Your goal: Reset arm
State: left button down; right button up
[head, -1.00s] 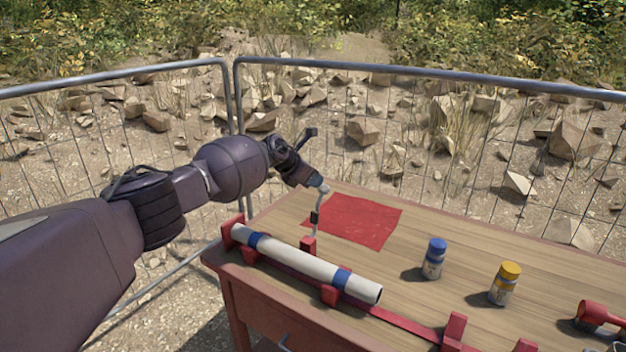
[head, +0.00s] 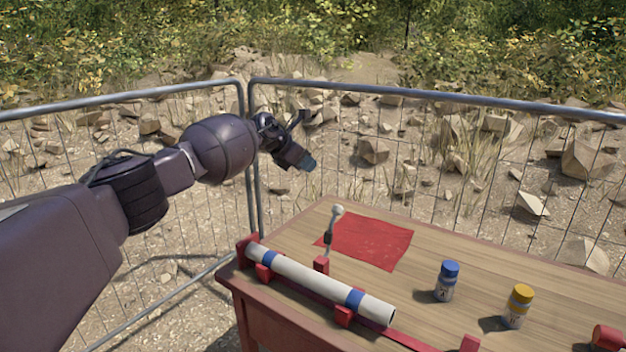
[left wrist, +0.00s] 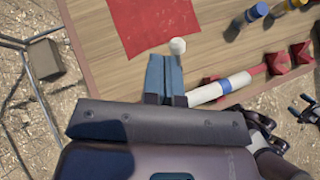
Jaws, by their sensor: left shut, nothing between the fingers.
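My left gripper (head: 308,163) is raised above the back left corner of the table (head: 487,262), apart from everything on it. In the left wrist view its blue fingers (left wrist: 165,75) are closed together with nothing between them. A grey upright lever with a pale round knob (head: 337,211) stands in a red holder on the table, just below and right of the gripper. The knob (left wrist: 177,46) also shows beside the fingertips in the left wrist view.
A white tube with blue bands (head: 318,284) lies in red cradles along the table's near edge. A red cloth (head: 372,241) lies flat behind it. A blue-capped jar (head: 446,281) and a yellow-capped jar (head: 518,305) stand to the right. A metal fence (head: 440,98) runs behind the table.

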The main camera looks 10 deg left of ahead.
pick_arm(q)
jog(key=shift+w+a+r, duration=0.1)
jog(key=shift+a+r, duration=0.05)
jog(key=shift+r, duration=0.3)
